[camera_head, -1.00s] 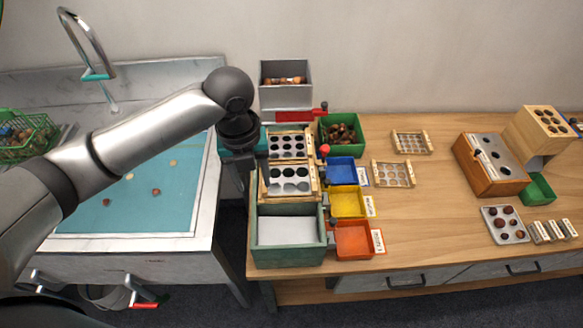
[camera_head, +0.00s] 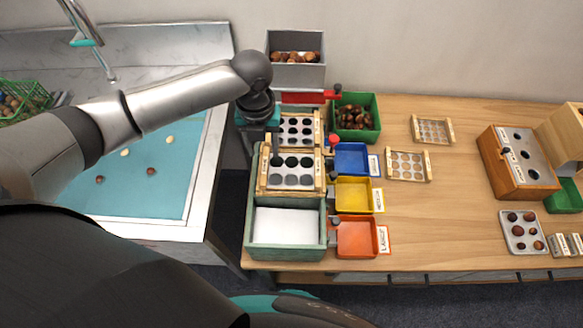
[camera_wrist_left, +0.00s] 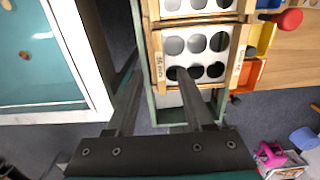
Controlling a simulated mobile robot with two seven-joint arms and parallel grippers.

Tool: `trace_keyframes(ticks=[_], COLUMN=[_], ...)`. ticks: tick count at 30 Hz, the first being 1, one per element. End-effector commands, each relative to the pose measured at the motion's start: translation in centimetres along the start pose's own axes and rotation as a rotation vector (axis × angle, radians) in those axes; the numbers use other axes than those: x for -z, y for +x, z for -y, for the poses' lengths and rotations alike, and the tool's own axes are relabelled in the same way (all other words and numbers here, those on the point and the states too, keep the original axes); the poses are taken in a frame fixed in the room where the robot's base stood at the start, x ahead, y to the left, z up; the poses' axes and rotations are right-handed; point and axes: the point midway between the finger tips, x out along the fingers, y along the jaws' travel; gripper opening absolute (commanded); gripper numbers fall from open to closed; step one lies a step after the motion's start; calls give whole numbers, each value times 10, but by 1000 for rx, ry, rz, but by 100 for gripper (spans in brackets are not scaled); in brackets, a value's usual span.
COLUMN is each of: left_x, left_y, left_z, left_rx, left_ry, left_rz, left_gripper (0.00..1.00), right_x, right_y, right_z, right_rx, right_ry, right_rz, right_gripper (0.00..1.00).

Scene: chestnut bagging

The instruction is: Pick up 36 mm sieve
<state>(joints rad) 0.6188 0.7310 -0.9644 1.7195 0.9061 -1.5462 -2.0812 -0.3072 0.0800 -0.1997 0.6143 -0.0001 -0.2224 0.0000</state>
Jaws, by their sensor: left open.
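The front sieve (camera_head: 292,182), a white plate with round holes in a wooden frame, lies on the green sorting box (camera_head: 250,245). It also shows in the left wrist view (camera_wrist_left: 208,47), with a label on its left rail that I cannot read surely; it may be the 36 mm sieve. A second framed sieve (camera_head: 297,118) lies just behind it. My left gripper (camera_head: 262,162) is open and points down at the front sieve's left rail. In the left wrist view its fingertips (camera_wrist_left: 158,73) appear on either side of that rail. Contact cannot be told.
Blue (camera_head: 350,158), yellow (camera_head: 353,195) and orange (camera_head: 357,238) trays stand right of the box. A green bin of chestnuts (camera_head: 370,127) is behind them. Two loose wooden frames (camera_head: 428,178) (camera_head: 433,142) lie on the table. The sink (camera_head: 195,195) is at left.

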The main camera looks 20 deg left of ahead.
Motion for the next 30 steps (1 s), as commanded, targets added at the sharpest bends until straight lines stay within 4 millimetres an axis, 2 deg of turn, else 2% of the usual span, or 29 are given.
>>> trace_keyframes(ticks=[5,12,15,23,30], left_x=[1,3,3,2,2], left_y=[11,47,56,58,58], left_z=[0,0,0,-1,-1], left_rx=[0,-1,0,-1,0], left_ry=[-1,-2,0,1,0], left_rz=[-1,-2,0,2,2], left_gripper=[52,52,52,52,27], right_x=[11,11,11,10,10], right_y=[1,3,4,4,4], right_z=[-2,-2,-2,-2,-2], right_rx=[-3,-3,-3,-3,-2], right_ry=[0,1,1,0,0], right_rz=[-19,-20,-20,-19,-18], right_gripper=[50,50,50,50,50])
